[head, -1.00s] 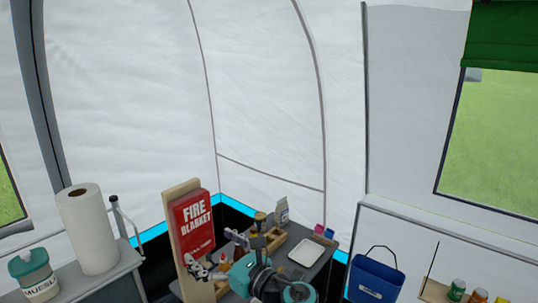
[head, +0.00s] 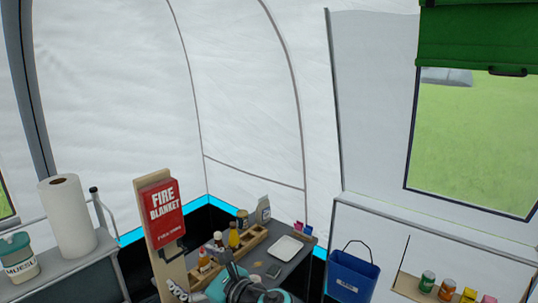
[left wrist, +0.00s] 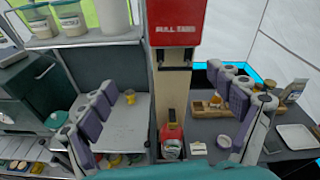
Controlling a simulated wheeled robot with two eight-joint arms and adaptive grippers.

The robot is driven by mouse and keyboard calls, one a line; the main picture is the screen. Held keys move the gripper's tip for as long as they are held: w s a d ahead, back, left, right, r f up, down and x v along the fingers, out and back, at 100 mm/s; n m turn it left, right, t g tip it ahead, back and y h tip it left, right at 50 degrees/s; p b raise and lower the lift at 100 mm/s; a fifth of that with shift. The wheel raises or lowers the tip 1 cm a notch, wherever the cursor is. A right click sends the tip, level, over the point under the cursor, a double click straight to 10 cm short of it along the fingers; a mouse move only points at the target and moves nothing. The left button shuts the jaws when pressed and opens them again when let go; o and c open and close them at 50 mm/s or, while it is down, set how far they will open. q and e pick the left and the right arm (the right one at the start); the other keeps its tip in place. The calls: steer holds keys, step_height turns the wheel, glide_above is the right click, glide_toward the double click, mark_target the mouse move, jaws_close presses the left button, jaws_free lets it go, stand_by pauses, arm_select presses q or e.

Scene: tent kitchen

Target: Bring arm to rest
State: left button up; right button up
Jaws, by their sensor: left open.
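My left arm (head: 245,287) shows at the bottom of the head view, over the near side of the grey counter, with its gripper low and partly cut off. In the left wrist view my left gripper (left wrist: 165,98) is open, with purple-padded fingers spread wide on either side of a wooden post. Nothing is held between the fingers. My right gripper is in neither view.
A red fire blanket (head: 163,210) hangs on the wooden post. The grey counter (head: 298,262) holds a wooden rack of bottles and a white tray (head: 286,248). A blue bucket (head: 352,272) hangs to the right. A paper roll (head: 68,215) stands left.

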arm_select(q)
steer(key=s+a+f+n+g+h+b, duration=0.1)
steer(key=s+a+f+n+h+b, duration=0.1)
steer(key=s+f+n, duration=0.3)
steer(key=s+a+f+n+g+h+b, duration=0.1)
steer(key=f+n+h+b, duration=0.1)
steer(key=f, duration=0.5)
steer(key=s+a+f+n+g+h+b, duration=0.1)
steer(key=s+a+f+n+h+b, duration=0.1)
steer(key=s+f+n, duration=0.3)
steer(key=s+d+f+n+h+b, duration=0.2)
steer(key=f+n+h, duration=0.1)
steer(key=f+n, duration=0.2)
steer(key=s+d+f+n+h+b, duration=0.2)
steer(key=s+d+f+n+h, duration=0.1)
steer(key=f+n, duration=0.3)
steer(key=shift+s+d+h+b, duration=0.25)
steer(key=shift+s+h+b, duration=0.05)
steer(key=shift+s+b, duration=0.05)
stand_by(0.6)
